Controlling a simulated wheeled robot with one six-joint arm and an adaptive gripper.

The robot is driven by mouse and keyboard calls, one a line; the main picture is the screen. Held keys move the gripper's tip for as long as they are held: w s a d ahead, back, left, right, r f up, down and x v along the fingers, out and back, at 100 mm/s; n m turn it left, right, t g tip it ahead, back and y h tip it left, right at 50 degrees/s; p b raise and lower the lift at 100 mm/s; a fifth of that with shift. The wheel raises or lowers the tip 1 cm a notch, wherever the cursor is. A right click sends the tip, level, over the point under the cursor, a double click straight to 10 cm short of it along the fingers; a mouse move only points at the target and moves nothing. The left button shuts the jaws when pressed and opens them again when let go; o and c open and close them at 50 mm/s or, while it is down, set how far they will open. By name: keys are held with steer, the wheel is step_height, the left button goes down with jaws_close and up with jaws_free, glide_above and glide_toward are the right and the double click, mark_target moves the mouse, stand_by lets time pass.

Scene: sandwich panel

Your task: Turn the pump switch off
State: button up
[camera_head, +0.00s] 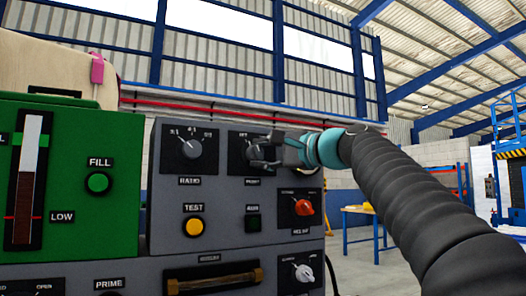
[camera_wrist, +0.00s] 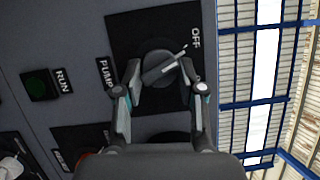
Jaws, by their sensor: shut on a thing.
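The pump switch is a dark round knob (camera_wrist: 157,66) on a black square plate (camera_wrist: 128,32), with a PUMP label beside it. Its pale pointer line aims toward the OFF label (camera_wrist: 195,38) in the wrist view. My gripper (camera_wrist: 162,74) has one finger on each side of the knob and is shut on it. In the head view my gripper (camera_head: 268,152) is at the upper middle of the grey panel (camera_head: 225,225), coming from the right. It hides much of the pump switch plate (camera_head: 237,138) there.
A ratio knob (camera_head: 191,148) is left of the pump switch. Below are a yellow TEST button (camera_head: 194,227), a dark RUN button (camera_head: 253,223) and a red-orange knob (camera_head: 304,207). A green panel (camera_head: 75,240) stands at left. Open floor and a table (camera_head: 362,215) lie to the right.

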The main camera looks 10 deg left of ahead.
steer(key=shift+n, duration=0.5)
steer(key=o, duration=1.1)
steer(key=shift+h, duration=0.3)
steer(key=shift+o, duration=0.2)
steer(key=v, duration=1.2)
steer(key=shift+w+d, duration=0.1)
